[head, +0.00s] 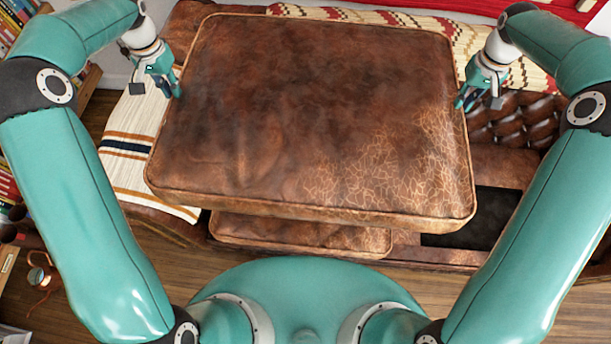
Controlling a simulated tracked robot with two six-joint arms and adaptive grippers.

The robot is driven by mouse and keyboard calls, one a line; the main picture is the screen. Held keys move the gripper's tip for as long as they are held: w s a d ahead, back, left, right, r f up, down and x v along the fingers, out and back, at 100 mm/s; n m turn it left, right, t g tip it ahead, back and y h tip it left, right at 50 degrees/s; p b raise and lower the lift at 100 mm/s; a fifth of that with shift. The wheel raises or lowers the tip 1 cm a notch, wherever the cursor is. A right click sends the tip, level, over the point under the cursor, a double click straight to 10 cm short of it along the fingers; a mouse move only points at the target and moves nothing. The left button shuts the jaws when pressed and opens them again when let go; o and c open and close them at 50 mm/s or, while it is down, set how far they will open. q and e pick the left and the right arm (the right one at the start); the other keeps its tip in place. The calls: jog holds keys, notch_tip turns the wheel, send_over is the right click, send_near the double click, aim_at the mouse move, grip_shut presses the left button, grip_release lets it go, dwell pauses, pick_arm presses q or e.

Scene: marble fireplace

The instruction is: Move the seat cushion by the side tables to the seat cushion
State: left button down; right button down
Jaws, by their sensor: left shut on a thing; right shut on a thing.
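A large brown leather seat cushion (310,110) with piped edges and a cracked, worn patch is held up in front of me, roughly level. My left gripper (172,88) is shut on its left edge. My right gripper (468,98) is shut on its right edge. A second brown leather seat cushion (300,236) lies below the held one on the sofa; only its front part shows. The held cushion hides much of the sofa. I cannot make out any side tables.
The brown leather sofa (445,258) has a dark open seat space (482,218) at right. A striped blanket (135,150) drapes its left side and a patterned one (440,35) its back. Bookshelves stand at left. A small copper-coloured item (42,275) is on the wooden floor at lower left.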

pick_arm(q)
jog(key=shift+w+r, duration=0.1)
jog(key=shift+r, duration=0.1)
pick_arm(e)
jog(key=shift+w+d+r, duration=0.1)
jog(key=shift+r, duration=0.05)
